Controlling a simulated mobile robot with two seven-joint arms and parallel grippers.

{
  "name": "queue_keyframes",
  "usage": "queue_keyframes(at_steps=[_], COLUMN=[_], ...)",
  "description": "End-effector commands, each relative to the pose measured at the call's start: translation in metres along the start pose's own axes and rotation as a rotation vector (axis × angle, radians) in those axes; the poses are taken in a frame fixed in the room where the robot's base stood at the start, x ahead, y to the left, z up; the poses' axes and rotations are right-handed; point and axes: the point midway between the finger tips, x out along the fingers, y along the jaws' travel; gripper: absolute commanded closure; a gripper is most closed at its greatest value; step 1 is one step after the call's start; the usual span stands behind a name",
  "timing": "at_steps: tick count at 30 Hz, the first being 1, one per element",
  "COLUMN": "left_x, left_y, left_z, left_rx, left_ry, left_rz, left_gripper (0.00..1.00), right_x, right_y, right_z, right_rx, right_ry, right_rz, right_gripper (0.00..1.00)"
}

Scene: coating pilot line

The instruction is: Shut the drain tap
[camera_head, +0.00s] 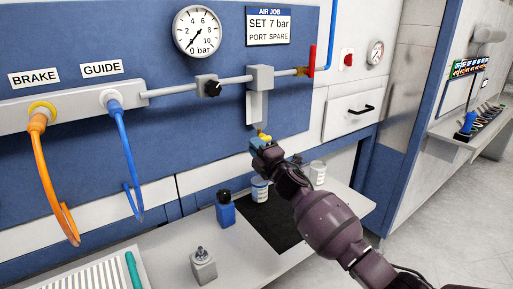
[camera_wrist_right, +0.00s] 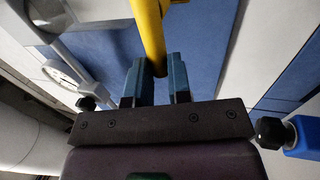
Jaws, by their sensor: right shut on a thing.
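The drain tap (camera_head: 263,134) is a small yellow piece below the grey filter unit (camera_head: 258,104) on the blue panel. In the right wrist view it is a yellow bar (camera_wrist_right: 150,34) whose end sits between my two fingers. My right gripper (camera_head: 259,143) is at the tap, and it also shows in the right wrist view (camera_wrist_right: 159,82), shut on the yellow bar. The fingers cover part of the tap in the head view, so I cannot tell its exact turn. My left gripper is not in view.
A gauge (camera_head: 198,31), a black knob (camera_head: 212,88) and a red lever (camera_head: 311,57) sit along the pipe line. Orange (camera_head: 45,175) and blue (camera_head: 126,150) hoses hang left. A blue bottle (camera_head: 226,212) and white tub (camera_head: 259,190) stand on the bench below.

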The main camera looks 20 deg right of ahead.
Motion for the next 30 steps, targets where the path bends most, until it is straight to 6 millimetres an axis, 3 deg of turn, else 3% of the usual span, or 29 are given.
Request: queue_keyframes(at_steps=[3,4,9,20,30], left_x=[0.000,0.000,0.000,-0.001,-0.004], left_y=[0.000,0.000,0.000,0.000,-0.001], left_z=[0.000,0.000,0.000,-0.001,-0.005], left_rx=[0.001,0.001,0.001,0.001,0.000], left_ry=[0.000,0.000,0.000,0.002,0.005], left_rz=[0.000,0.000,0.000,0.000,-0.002], left_gripper=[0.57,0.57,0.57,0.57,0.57], right_x=[-0.001,-0.001,0.000,-0.006,-0.057], right_y=[-0.001,-0.002,-0.001,-0.001,0.000], right_z=[-0.001,-0.001,0.000,0.000,0.000], right_rx=[-0.004,-0.004,-0.002,-0.001,-0.001], right_ry=[0.002,0.002,0.001,0.000,0.000], right_rz=[-0.002,-0.002,-0.002,-0.001,-0.002], right_gripper=[1.00,0.78,0.56,0.56,0.56])
